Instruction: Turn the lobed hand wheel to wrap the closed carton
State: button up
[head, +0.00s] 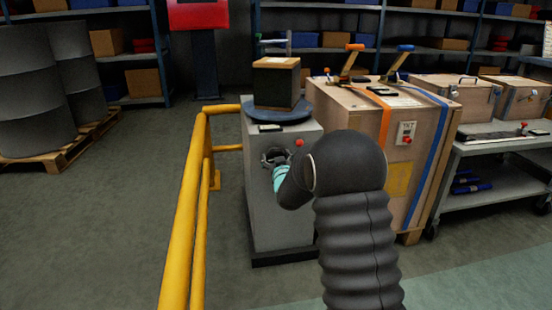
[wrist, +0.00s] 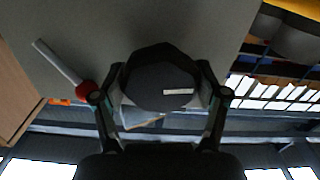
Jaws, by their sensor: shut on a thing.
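The lobed hand wheel (wrist: 158,68) is black with a pale mark, on the front of a grey cabinet (head: 265,205). My gripper (wrist: 160,88) is shut on the wheel in the wrist view, one finger on each side. In the head view my gripper (head: 274,157) is at the cabinet's upper front, and my arm and fingers mostly hide the wheel. The closed carton (head: 276,64) stands upright on a round blue turntable (head: 277,116) on top of the cabinet. Its top is tan and its sides look dark.
A red-knobbed lever (head: 299,143) sits close beside my gripper. A yellow rail (head: 185,215) runs along the cabinet's left. A strapped wooden crate (head: 365,120) stands close on the right, with a grey trolley (head: 500,180) beyond.

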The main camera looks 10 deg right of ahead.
jog(key=o, duration=1.2)
jog(key=s, duration=1.2)
